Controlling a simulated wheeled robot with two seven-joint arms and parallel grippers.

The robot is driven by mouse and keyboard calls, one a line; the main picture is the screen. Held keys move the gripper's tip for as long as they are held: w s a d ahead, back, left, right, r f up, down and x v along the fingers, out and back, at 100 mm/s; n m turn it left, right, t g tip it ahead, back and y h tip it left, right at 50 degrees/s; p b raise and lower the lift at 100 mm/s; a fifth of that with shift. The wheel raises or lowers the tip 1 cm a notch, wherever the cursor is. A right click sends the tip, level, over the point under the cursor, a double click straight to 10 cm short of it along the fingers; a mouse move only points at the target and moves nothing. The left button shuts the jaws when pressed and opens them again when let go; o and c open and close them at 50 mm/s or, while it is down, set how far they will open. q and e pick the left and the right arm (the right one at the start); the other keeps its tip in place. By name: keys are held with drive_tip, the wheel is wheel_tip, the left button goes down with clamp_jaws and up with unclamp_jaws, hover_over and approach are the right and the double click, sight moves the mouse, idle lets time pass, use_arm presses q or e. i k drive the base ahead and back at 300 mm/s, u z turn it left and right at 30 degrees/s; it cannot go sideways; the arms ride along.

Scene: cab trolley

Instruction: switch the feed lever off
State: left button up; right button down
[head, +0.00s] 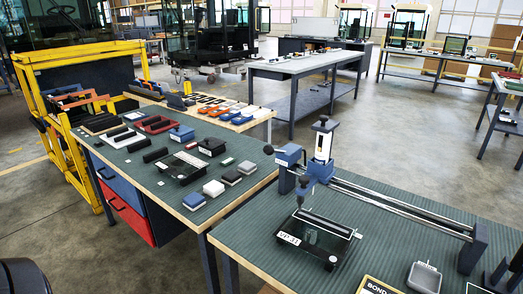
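A bench device with a blue housing (289,155) and an upright column with a white front (323,146) stands on the green mat at the right. A short lever with a black ball knob (268,149) sticks out to the left from the blue housing. A second dark knob (305,181) sits lower, in front of the column. The frame does not show which knob is the feed lever, and no on or off marking is readable. Neither of my grippers is in view.
Twin rails (400,207) run right from the device to a dark end block (472,249). A dark labelled plate with a roller (316,240) lies in front. A grey tray (424,277) and a "BOND" sign (379,286) are near the front edge. The left bench (222,207) holds many small parts.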

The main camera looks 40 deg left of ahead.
sight(269, 149)
drive_tip(key=u, duration=1.1)
drive_tip(key=i, duration=0.35)
drive_tip(key=u, duration=0.7)
